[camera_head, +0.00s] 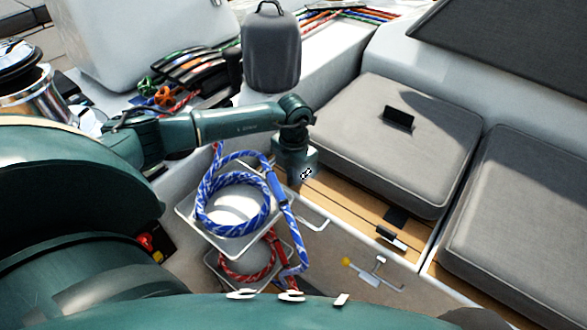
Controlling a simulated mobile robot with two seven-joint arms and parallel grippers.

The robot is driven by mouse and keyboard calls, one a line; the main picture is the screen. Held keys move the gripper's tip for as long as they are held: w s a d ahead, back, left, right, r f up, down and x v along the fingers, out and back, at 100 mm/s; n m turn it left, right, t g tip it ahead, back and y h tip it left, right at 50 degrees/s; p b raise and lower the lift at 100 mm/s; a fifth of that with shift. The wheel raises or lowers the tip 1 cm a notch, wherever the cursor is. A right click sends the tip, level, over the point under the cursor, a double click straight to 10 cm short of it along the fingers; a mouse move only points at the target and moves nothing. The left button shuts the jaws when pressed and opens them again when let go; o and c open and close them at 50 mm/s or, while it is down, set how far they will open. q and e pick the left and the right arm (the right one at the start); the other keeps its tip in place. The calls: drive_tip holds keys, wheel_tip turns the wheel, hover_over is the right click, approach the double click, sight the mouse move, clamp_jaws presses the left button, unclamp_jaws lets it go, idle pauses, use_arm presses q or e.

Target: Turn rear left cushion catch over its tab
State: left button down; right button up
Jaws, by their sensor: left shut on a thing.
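My left gripper (294,178) points down at the wooden strip by the left front corner of a grey seat cushion (365,135). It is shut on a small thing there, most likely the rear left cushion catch. The fingertips and the held thing are mostly hidden by the gripper body, so I cannot tell how the catch is turned. A similar catch (391,238), black and pale, shows on the strip by the cushion's right front part, with a black tab (396,216) beside it. My right gripper is not in view.
A blue rope coil (233,205) hangs on a metal holder close to my left gripper, with a red rope (247,268) below. A latch with a yellow knob (372,272) sits on the locker front. A dark grey bag (271,50) stands behind my arm. A second cushion (525,215) lies right.

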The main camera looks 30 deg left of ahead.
use_arm(q)
drive_tip(key=shift+n, duration=0.5)
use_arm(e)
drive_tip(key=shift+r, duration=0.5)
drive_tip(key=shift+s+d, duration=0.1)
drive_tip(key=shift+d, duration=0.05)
use_arm(q)
drive_tip(key=c, duration=1.5)
unclamp_jaws()
